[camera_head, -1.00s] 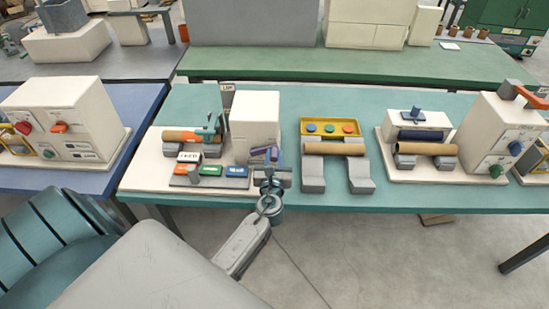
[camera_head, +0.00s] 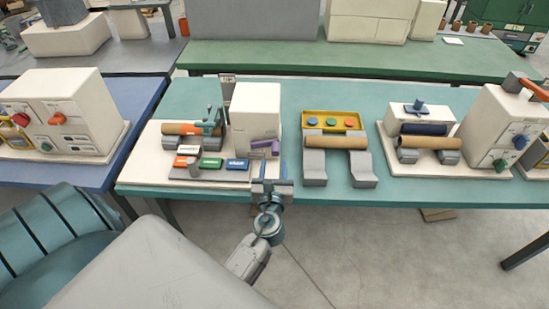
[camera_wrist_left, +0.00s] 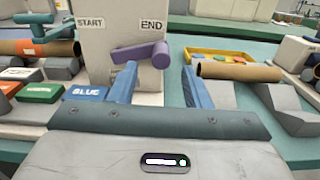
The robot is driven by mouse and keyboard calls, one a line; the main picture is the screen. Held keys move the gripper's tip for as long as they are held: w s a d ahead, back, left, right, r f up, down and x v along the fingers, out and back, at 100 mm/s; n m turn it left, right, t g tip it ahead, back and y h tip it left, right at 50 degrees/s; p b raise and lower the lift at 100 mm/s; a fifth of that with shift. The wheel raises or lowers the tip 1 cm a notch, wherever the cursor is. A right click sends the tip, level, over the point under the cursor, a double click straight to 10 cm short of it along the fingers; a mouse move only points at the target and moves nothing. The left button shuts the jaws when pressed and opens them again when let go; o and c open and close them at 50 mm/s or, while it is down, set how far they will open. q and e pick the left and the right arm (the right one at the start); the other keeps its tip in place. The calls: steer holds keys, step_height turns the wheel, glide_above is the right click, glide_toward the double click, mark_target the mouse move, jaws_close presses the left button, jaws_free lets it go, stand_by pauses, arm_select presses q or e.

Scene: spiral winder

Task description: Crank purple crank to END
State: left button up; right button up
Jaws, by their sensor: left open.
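The purple crank (camera_head: 264,147) is on the front face of the white winder box (camera_head: 255,104). In the left wrist view the purple crank (camera_wrist_left: 142,52) has a lever and a round handle at its right end, under the END label (camera_wrist_left: 152,25). The START label (camera_wrist_left: 90,23) is on the left of the same face. My left gripper (camera_head: 271,173) is in front of the box at the table's front edge. In the left wrist view its two blue fingers (camera_wrist_left: 157,82) are apart with nothing between them, just short of the crank. My right gripper is not in view.
Left of the box are a brown roll (camera_head: 184,129) and orange, green and blue (camera_head: 237,164) blocks. A yellow tray (camera_head: 334,121) and another brown tube (camera_head: 335,142) on grey rests stand to the right.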

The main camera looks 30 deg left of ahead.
arm_select(q)
steer(key=shift+b+v, duration=0.35)
steer(key=shift+v, duration=1.45)
